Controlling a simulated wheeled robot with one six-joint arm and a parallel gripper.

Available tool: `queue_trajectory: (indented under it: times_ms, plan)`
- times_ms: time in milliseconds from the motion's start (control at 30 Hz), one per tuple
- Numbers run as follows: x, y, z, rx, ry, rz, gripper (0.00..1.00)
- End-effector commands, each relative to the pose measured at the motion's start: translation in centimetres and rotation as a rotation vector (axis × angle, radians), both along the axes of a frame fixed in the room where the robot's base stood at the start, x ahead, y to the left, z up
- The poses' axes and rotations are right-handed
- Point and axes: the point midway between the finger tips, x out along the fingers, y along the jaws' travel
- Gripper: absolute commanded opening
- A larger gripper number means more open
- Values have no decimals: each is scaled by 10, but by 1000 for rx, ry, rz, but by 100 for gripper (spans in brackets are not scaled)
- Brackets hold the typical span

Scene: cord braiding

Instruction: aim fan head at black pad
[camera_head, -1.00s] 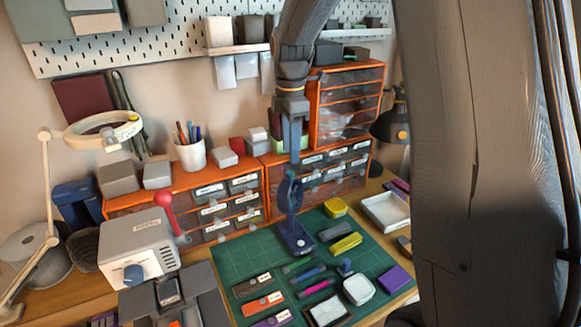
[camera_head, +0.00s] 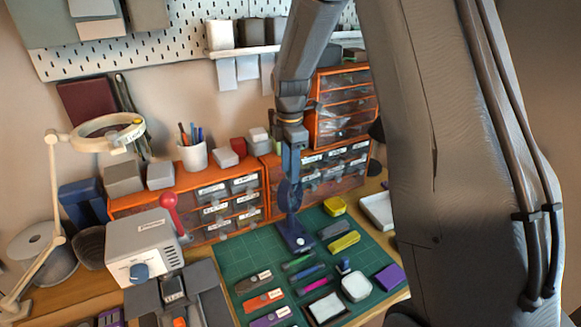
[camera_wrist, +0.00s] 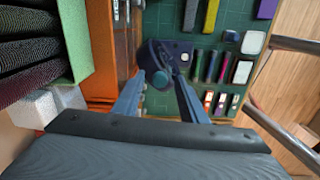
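The small dark blue fan (camera_head: 290,200) stands upright on the green cutting mat, near its back edge. My gripper (camera_head: 290,178) points down at the fan head from above. In the wrist view the two blue fingers of my gripper (camera_wrist: 160,82) are apart, with the round fan head (camera_wrist: 160,74) between or just beyond their tips; contact cannot be told. A dark grey block (camera_head: 333,230) lies on the mat just right of the fan base, and it also shows in the wrist view (camera_wrist: 190,14). I cannot tell whether this is the black pad.
Orange drawer units (camera_head: 222,205) stand close behind the mat (camera_head: 232,262). A grey box with a red-knobbed lever (camera_head: 140,245) stands at left.

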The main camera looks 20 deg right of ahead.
Motion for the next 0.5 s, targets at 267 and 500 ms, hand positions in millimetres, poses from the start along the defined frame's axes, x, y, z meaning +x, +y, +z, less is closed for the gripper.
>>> queue_trajectory:
  times_ms: [267, 500]
  plan:
    - [0, 0, 0, 0, 0, 0, 10]
    - [0, 0, 0, 0, 0, -6, 0]
